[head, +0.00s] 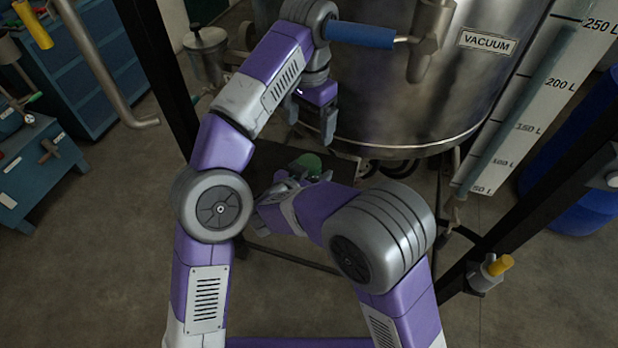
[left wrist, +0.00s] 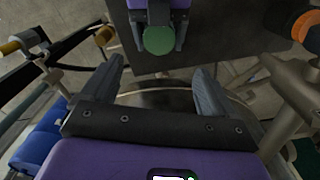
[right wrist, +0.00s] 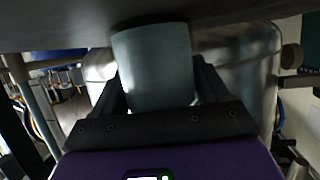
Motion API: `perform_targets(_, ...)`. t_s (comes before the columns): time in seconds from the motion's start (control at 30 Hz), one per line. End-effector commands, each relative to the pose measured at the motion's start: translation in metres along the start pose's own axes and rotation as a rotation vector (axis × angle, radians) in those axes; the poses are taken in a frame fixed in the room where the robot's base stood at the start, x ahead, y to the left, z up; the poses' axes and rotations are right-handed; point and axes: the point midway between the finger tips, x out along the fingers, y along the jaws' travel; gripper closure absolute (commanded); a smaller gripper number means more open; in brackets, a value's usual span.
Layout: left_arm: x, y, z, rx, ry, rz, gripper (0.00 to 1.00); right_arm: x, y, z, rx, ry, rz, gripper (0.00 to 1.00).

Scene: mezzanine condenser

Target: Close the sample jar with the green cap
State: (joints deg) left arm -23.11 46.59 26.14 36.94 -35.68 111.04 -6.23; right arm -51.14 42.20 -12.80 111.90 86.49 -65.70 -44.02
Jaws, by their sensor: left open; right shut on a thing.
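In the left wrist view the cap (left wrist: 159,40) lies between the fingers of my right gripper, seen from above. My right gripper (right wrist: 155,80) is shut on the sample jar (right wrist: 153,65), a pale grey-teal cylinder, against a dark flat surface. From above the cap covers the jar; I cannot tell how tightly it sits. My left gripper (head: 311,117) is open and empty, above the cap and apart from it.
A dark platform (left wrist: 205,22) lies around the jar. The large steel vessel (head: 390,85) stands close behind my left gripper, with a blue-handled valve (head: 362,35) above. A level scale (head: 540,95) and dark frame posts stand at the right.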

Motion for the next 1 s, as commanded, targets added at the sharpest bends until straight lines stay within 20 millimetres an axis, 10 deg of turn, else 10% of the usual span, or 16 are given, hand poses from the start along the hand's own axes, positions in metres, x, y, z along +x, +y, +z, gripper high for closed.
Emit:
perform_targets(0.57,-0.0101,0.001,0.0009,0.001,0.0,0.001,0.12,0.0,-0.0001,-0.0001,0.0,0.0,0.0,1.0)
perform_targets(0.6,-0.01,0.001,0.0009,0.0,0.0,0.001,0.12,0.0,-0.0001,-0.0001,0.0,0.0,0.0,0.19)
perform_targets(0.73,-0.01,0.001,0.0009,0.0,0.0,0.001,0.12,0.0,-0.0001,-0.0001,0.0,0.0,0.0,0.0)
perform_targets(1.0,-0.0116,0.001,0.0009,0.0,0.0,0.001,0.12,-0.0032,-0.0003,-0.0004,0.0,0.0,-0.001,0.0)
